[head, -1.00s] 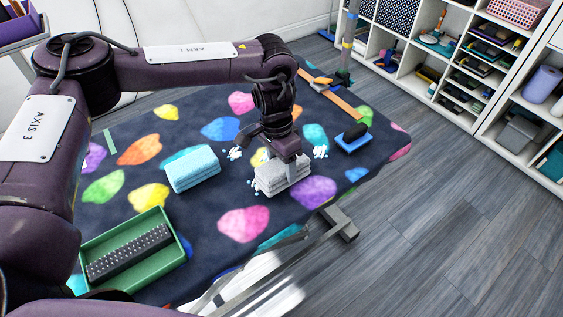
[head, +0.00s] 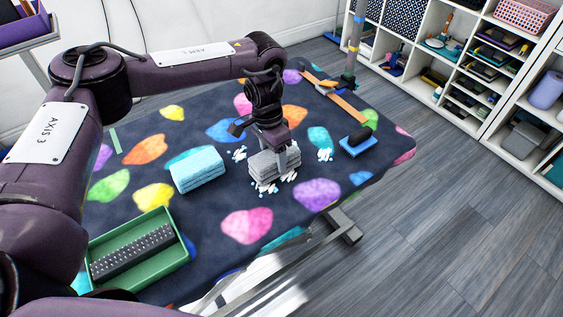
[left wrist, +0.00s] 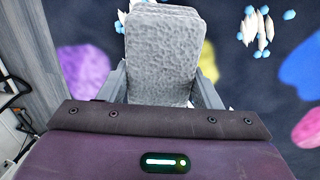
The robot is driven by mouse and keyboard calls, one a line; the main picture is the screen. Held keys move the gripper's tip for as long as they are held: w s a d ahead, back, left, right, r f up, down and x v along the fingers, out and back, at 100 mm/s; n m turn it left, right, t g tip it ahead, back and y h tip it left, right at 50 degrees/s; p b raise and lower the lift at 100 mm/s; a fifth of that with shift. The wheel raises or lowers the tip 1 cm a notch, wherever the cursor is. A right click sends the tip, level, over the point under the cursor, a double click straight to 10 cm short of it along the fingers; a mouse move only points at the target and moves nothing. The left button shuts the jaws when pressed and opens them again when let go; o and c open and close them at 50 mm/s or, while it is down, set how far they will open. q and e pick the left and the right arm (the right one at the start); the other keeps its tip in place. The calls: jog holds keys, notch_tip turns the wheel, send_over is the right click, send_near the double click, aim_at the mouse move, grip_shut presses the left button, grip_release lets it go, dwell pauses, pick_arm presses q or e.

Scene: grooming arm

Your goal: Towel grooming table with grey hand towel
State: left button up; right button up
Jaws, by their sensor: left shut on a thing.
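In the left wrist view the towel (left wrist: 162,55) stands between the two fingers. Small white and blue bits (head: 264,188) lie on the table along the towel's near edge. More bits lie beyond it, to its left (head: 239,153) and right (head: 325,155). My right gripper is not in view.
A folded light-blue towel (head: 197,169) lies left of the grey one. A green tray (head: 150,277) with a dark studded bar sits at the near left. A blue brush (head: 358,141) lies to the right, near an orange strap (head: 342,103). Shelves stand beyond the table.

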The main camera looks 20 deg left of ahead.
pick_arm(q)
jog(key=shift+w+a, duration=0.2)
jog(key=shift+a, duration=0.1)
jog(key=shift+w+a+b, duration=0.2)
jog(key=shift+w+a, duration=0.75)
jog(key=shift+a, duration=0.3)
jog(key=shift+w+a+b, duration=0.15)
jog(key=shift+w+a, duration=0.8)
jog(key=shift+a, duration=0.25)
jog(key=shift+a+f, duration=0.1)
